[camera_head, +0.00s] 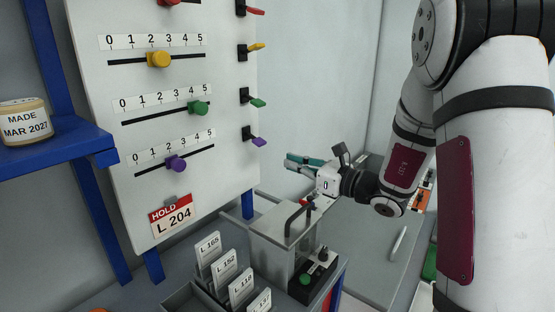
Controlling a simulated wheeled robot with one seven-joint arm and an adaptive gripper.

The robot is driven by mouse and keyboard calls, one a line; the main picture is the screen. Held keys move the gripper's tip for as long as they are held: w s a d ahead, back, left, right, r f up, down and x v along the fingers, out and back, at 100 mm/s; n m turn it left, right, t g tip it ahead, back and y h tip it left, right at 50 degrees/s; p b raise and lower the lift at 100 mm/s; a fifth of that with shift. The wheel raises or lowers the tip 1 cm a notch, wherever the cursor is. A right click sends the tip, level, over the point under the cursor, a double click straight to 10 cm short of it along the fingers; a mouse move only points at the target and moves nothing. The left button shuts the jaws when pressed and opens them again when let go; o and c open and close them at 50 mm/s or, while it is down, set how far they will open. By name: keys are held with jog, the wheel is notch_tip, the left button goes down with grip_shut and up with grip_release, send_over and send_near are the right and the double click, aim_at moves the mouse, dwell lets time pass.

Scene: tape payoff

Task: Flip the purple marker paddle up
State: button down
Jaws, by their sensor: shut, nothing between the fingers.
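The purple marker paddle (259,142) is the lowest of the paddles along the right edge of the white board. It juts right from its black mount (247,132) and slopes downward. My gripper (288,160) is to the right of the purple paddle and a little lower in the picture, with its fingers pointing left. The fingers look shut and empty. A gap shows between the fingertips and the paddle, so they look apart. The gap's depth is hard to tell.
Above are a green paddle (258,102) sloping down, a yellow paddle (257,46) tilted up and a red paddle (255,11). The white board (225,155) carries colored sliders. Below my gripper stand a grey box with a handle (285,240) and several labelled cards (224,266).

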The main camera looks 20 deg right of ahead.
aim_at(263, 145)
jog(key=x, duration=0.9)
jog(key=shift+a+p, duration=0.15)
jog(key=shift+p, duration=0.2)
jog(key=shift+s+r+g+p, duration=0.1)
jog(key=shift+r+g+p, duration=0.2)
jog(key=shift+g+p, duration=0.15)
jog(key=r+g+h+p, duration=0.1)
jog(key=p, duration=0.1)
jog(key=r+g+h+p, duration=0.1)
jog(key=s+d+r+g+h+p, duration=0.1)
jog(key=g+p, duration=0.1)
jog(key=shift+r+p, duration=0.1)
jog(key=shift+p, duration=0.2)
jog(key=shift+w+f, duration=0.1)
jog(key=shift+f, duration=0.1)
jog(key=shift+r, duration=0.2)
